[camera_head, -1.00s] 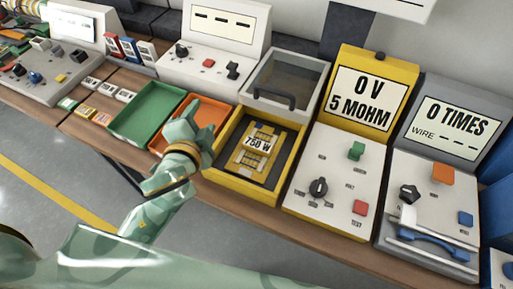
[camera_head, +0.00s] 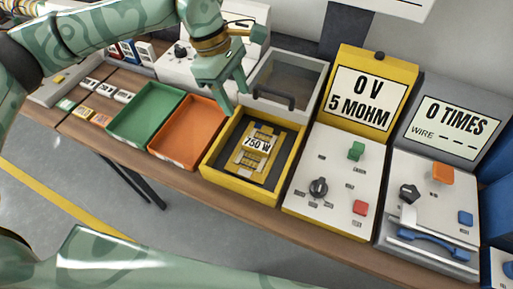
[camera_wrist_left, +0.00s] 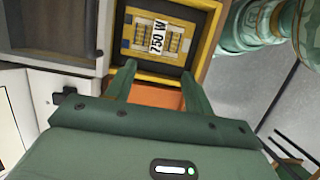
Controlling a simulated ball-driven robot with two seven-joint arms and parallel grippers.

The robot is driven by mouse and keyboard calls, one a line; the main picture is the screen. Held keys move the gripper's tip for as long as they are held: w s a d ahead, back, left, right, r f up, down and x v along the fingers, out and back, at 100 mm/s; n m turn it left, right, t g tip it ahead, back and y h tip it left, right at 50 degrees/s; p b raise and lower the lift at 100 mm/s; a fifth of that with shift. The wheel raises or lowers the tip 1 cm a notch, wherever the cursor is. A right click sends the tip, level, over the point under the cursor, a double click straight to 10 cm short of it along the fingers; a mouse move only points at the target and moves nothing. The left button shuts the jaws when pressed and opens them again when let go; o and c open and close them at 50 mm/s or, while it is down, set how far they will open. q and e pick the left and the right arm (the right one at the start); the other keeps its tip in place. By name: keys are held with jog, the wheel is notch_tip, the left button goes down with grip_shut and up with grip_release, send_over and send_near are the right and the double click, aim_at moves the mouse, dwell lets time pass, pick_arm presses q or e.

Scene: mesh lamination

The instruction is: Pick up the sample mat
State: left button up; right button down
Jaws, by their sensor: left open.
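The sample mat (camera_head: 252,156) is a yellow-brown patterned sheet with a "750 W" label. It lies on the dark floor of the yellow open box (camera_head: 239,192). In the left wrist view the mat (camera_wrist_left: 140,37) shows beyond the fingertips, at the top. My left gripper (camera_head: 235,106) is open and empty, its fingers pointing down above the back left corner of the yellow box, apart from the mat. The left wrist view shows both fingers of this gripper (camera_wrist_left: 155,80) spread, with nothing between them. My right gripper is not in view.
A grey lid with a dark window (camera_head: 285,80) stands raised behind the yellow box. An orange tray (camera_head: 186,161) and a green tray (camera_head: 143,141) lie to the left. A "0 V 5 MOHM" tester (camera_head: 335,190) stands close on the right.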

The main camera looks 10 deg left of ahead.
pick_arm(q)
jog(key=b, duration=0.2)
send_over(257, 144)
jog(key=a, duration=0.2)
notch_tip(257, 144, down, 10)
jog(key=shift+a+f, duration=0.15)
jog(key=shift+f, duration=0.05)
jog(key=x, duration=0.5)
jog(key=shift+w+d+f+b, duration=0.15)
jog(key=shift+w+d+b, duration=0.05)
jog(key=shift+d+b, duration=0.1)
jog(key=shift+a, duration=0.1)
jog(key=c, duration=1.1)
grip_shut()
